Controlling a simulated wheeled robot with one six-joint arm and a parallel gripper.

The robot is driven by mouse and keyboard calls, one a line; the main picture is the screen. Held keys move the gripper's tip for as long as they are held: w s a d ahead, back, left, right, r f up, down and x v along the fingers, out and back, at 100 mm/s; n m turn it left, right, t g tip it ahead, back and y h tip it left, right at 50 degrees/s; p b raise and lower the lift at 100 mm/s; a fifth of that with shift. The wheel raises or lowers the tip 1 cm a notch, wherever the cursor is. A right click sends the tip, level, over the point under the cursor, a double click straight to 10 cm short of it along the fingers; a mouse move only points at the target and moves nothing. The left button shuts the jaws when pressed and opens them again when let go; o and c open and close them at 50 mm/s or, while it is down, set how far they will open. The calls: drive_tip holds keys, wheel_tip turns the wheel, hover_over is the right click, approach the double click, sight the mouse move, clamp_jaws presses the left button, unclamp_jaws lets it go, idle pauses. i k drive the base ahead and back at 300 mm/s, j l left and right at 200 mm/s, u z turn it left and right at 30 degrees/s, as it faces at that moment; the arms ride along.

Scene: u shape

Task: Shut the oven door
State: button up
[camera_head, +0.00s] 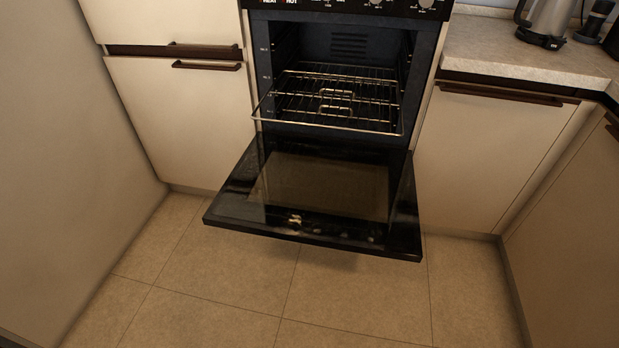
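The oven (348,42) stands between white cabinets, its dark cavity facing me. Its black door (225,208) hangs open, hinged at the bottom and folded down toward me, with its glass panel (320,185) facing up. The door's near edge is above the tiled floor. A wire rack (365,98) sits in the cavity and its front edge sticks out a little past the opening. No part of my gripper shows in this view.
The tiled floor (240,312) in front of the door is clear. White cabinets flank the oven on the left (190,125) and right (480,160). A pale wall or panel (70,160) bounds the far left. A kettle (548,20) stands on the right counter (500,50).

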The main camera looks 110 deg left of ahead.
sight(400, 239)
drive_tip(key=u, duration=1.8)
drive_tip(key=k+l, duration=0.05)
